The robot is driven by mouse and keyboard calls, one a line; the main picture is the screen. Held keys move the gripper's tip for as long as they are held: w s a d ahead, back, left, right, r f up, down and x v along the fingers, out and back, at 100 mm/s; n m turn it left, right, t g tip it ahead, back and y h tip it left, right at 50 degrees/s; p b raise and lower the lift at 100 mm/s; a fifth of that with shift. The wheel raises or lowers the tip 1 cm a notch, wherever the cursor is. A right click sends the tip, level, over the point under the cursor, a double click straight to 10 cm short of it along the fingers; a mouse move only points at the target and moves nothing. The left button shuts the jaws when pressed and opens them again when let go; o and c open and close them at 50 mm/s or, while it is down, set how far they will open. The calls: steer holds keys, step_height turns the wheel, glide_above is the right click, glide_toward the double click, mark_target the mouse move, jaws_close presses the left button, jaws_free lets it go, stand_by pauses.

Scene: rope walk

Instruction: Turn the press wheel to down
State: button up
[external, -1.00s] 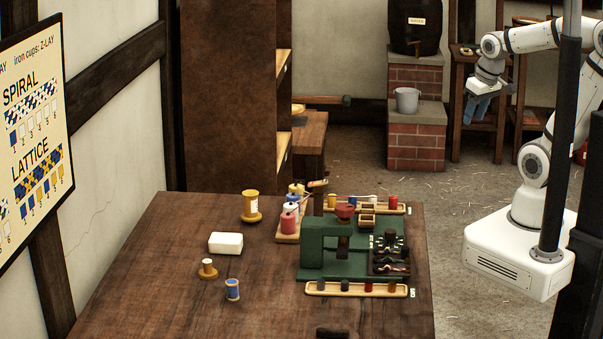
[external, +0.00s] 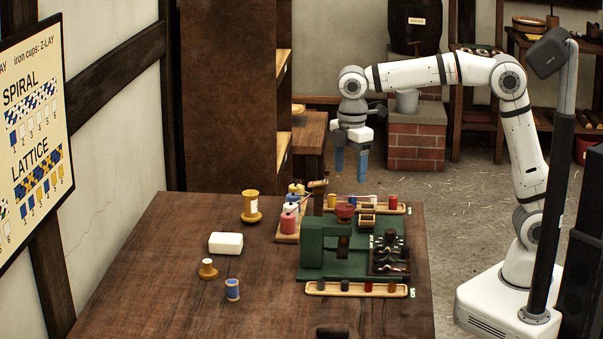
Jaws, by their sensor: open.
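The green press (external: 322,248) stands on a green base at the right part of the wooden table. A red piece that looks like its wheel (external: 345,211) sits on top of the press. I cannot tell from here which way the wheel is set. My gripper (external: 350,174) points straight down with its two blue fingers apart and empty. In the picture it is just above the red wheel, with a gap between fingertips and wheel. How far it is in depth from the wheel is hard to tell.
Trays with small coloured pieces (external: 357,289) lie in front of and behind the press. A rack of dark pieces (external: 389,262) is at its right. Bottles (external: 289,218) and a yellow spool (external: 250,207) stand at its left.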

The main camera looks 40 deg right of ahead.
mark_target(345, 207)
steer(key=shift+s+a+f+n, duration=0.2)
steer(key=shift+a+f, duration=0.15)
steer(key=shift+a, duration=0.2)
steer(key=shift+s+a+f+n, duration=0.1)
steer(key=shift+a+f+n, duration=0.15)
steer(key=shift+a, duration=0.3)
step_height(345, 207, down, 7)
steer(key=shift+f+b, duration=0.2)
steer(key=shift+b, duration=0.4)
steer(key=shift+c, duration=0.6)
steer(key=c, duration=0.9)
